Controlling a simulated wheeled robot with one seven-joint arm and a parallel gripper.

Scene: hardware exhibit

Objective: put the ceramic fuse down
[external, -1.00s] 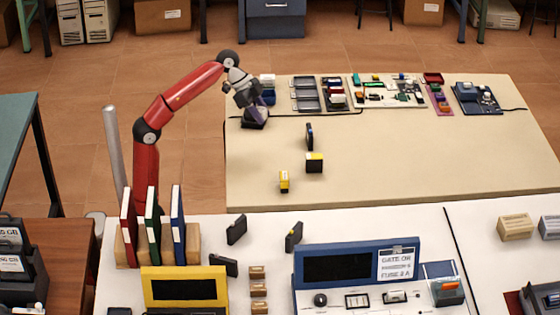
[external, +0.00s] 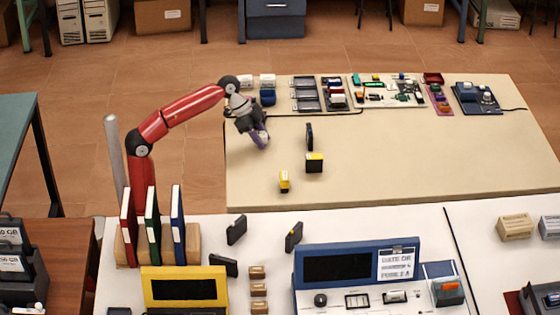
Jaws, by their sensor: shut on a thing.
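My gripper (external: 260,139) is at the end of the red arm, over the left part of the beige table (external: 400,165). Its purple-tinted fingers point down and slightly right. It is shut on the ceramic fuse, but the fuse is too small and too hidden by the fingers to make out. I cannot tell whether the fingers or the fuse touch the tabletop.
Blue and white items (external: 267,96), trays (external: 305,95) and circuit boards (external: 388,92) line the far edge. The table's right side is clear.

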